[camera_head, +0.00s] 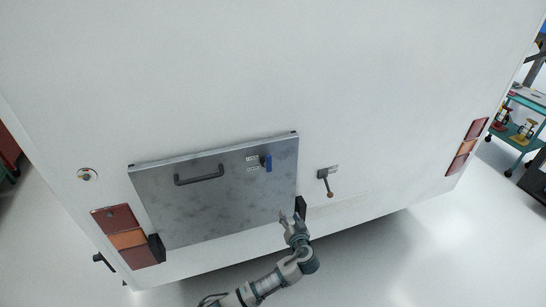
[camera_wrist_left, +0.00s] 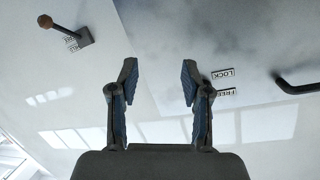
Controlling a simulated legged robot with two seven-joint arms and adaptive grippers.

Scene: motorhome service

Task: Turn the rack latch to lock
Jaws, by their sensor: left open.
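A blue handle (camera_head: 267,163) stands upright on the grey metal panel (camera_head: 215,205), beside two small labels. In the wrist view the labels read LOCK (camera_wrist_left: 222,74) and FREE (camera_wrist_left: 228,93), upside down; I cannot make out the blue handle there, perhaps behind a finger. Right of the panel, a dark lever with a brown ball end (camera_head: 330,193) points down; it also shows in the wrist view (camera_wrist_left: 46,21). Which one is the rack latch is not marked. My left gripper (camera_head: 291,216) is open and empty, below the blue handle, near the panel's lower right corner. My right gripper is out of view.
The panel has a dark bar handle (camera_head: 199,176). Red and orange lamps (camera_head: 127,238) flank the white rear wall (camera_head: 290,70). A teal cart (camera_head: 520,106) stands far right. The wall between handle and lever is clear.

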